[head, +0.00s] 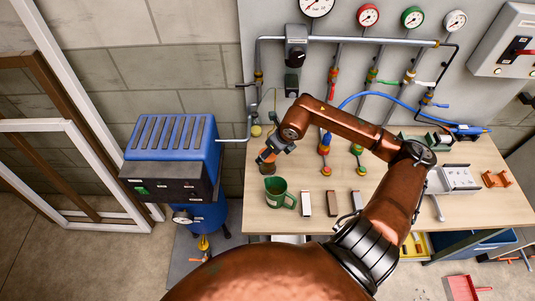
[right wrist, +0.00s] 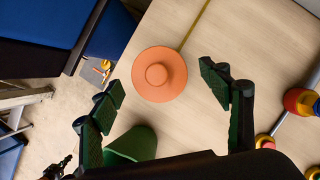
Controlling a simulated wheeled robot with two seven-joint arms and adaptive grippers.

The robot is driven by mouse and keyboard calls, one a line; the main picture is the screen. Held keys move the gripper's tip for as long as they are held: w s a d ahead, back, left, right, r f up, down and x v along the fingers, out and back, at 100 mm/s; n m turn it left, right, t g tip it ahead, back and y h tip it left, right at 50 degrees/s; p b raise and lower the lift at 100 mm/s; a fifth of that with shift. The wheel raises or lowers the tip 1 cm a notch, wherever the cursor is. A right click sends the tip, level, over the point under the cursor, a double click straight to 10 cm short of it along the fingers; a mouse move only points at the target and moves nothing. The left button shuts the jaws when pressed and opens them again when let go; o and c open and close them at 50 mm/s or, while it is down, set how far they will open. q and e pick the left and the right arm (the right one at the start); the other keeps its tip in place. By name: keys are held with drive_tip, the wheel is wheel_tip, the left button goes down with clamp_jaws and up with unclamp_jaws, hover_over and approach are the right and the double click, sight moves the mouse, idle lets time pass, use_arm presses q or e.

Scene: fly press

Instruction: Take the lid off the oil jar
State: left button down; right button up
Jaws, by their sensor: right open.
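The oil jar (head: 268,168) stands at the left end of the wooden bench, partly hidden under my right gripper (head: 268,154). In the right wrist view its round orange lid (right wrist: 160,86), with a knob in the middle, is seen from above, and the lid hides the jar's body. My right gripper is open, its two green-padded fingers (right wrist: 162,84) standing apart on either side of the lid in the picture. Nothing is between the pads, and I see no contact with the lid.
A green mug (head: 276,196) stands just in front of the jar and shows below the lid in the right wrist view (right wrist: 135,145). Several small blocks (head: 305,203) lie to its right. A blue compressor (head: 172,140) stands left of the bench (head: 255,222). Pipes and gauges fill the back panel.

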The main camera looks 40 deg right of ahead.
drive_tip(key=shift+w+f, duration=0.1)
drive_tip(key=shift+f, duration=0.1)
drive_tip(key=c, duration=1)
use_arm(q)
drive_tip(key=shift+s, duration=0.45)
use_arm(e)
drive_tip(key=shift+c, duration=0.2)
use_arm(q)
drive_tip(key=shift+w, duration=0.2)
use_arm(e)
drive_tip(key=shift+r, duration=0.1)
